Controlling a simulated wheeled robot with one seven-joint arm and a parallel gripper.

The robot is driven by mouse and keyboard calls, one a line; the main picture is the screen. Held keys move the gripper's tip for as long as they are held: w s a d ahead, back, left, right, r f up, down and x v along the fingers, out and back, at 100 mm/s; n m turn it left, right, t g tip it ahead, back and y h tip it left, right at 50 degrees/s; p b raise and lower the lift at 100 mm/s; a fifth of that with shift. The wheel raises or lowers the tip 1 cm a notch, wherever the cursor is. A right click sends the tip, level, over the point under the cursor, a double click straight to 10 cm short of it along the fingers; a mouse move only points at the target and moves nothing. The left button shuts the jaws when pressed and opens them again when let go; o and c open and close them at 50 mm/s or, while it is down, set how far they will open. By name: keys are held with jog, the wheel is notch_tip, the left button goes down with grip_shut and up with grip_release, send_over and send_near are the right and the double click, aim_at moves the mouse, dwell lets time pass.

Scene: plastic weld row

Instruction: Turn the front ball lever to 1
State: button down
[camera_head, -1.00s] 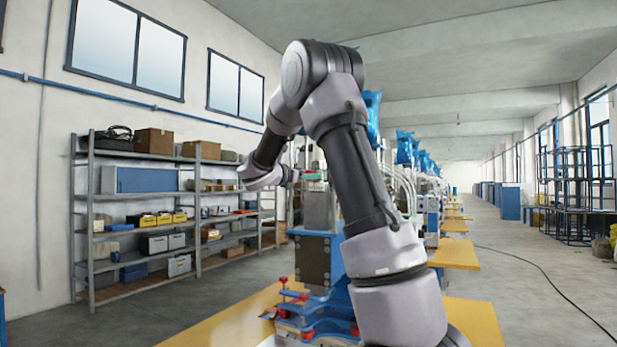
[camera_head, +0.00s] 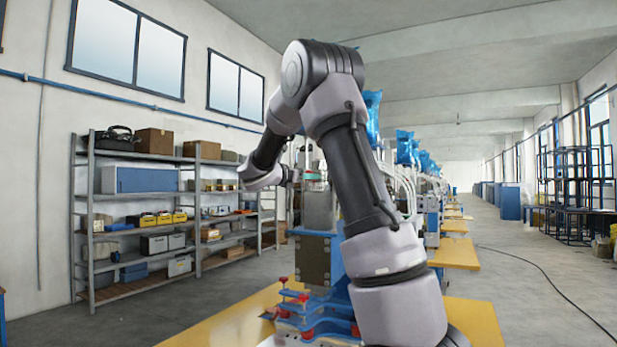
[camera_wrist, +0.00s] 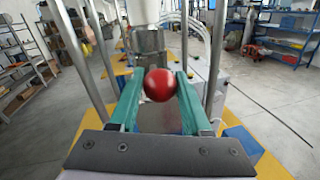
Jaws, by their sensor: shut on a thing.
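A red ball (camera_wrist: 160,84), the lever's knob, sits between the green fingers of my gripper (camera_wrist: 160,88) in the wrist view. The gripper is shut on it, with one finger on each side. In the head view my gripper (camera_head: 313,180) is small and at the end of my arm, beside the grey cylinder (camera_head: 320,208) of the welding machine. The held ball and any number marks cannot be made out there.
The blue machine base with red knobs (camera_head: 303,297) stands on a yellow table (camera_head: 240,318). Metal pipes (camera_wrist: 213,55) rise close on both sides of the gripper. Shelves (camera_head: 140,215) stand along the left wall. The aisle floor at the right (camera_head: 500,265) is mostly clear.

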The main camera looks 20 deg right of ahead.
jog(key=shift+w+a+m+g+h, duration=0.25)
jog(key=shift+w+m+g+h, duration=0.15)
jog(key=shift+m+g, duration=0.5)
jog(key=shift+w+a+m+g+h, duration=0.25)
jog(key=shift+w+m+g, duration=0.3)
jog(key=shift+g, duration=0.7)
jog(key=shift+w+a+m+g+h, duration=0.2)
jog(key=shift+w+m+g+h, duration=0.2)
jog(key=shift+m+g, duration=0.5)
jog(key=shift+n, duration=0.25)
jog(key=shift+c, duration=1.8)
grip_release()
jog(key=s+a, duration=0.1)
jog(key=a, duration=0.9)
jog(key=shift+a, duration=0.4)
